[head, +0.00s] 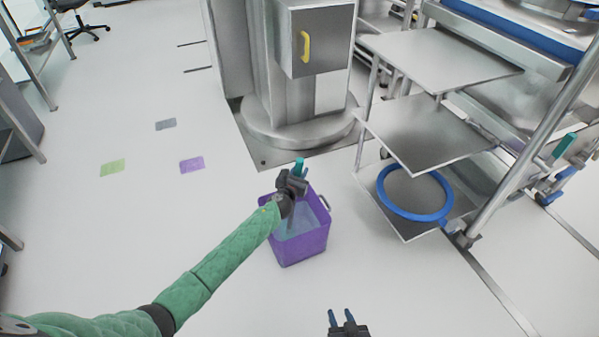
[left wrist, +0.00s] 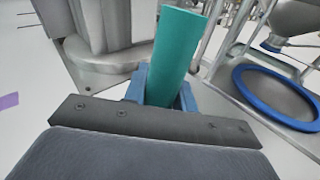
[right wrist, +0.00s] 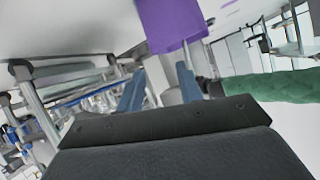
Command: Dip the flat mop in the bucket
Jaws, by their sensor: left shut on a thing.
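The purple bucket (head: 303,250) stands upright on the floor with pale blue liquid inside. My left gripper (head: 294,180) is above the bucket, shut on the flat mop's teal handle (left wrist: 176,50). The handle's teal end (head: 299,165) sticks up past the fingers in the head view. A grey part below the gripper reaches down into the bucket; the mop head is hidden. My right gripper (head: 342,318) is at the bottom of the head view, in front of the bucket, its fingers apart and empty. The bucket also shows in the right wrist view (right wrist: 172,25).
Metal shelving (head: 432,130) stands to the right, with a blue ring (head: 415,216) on its lowest shelf. A round steel column base (head: 300,128) is behind the bucket. Purple (head: 192,165), green (head: 112,167) and grey (head: 166,124) flat patches lie on the open floor at left.

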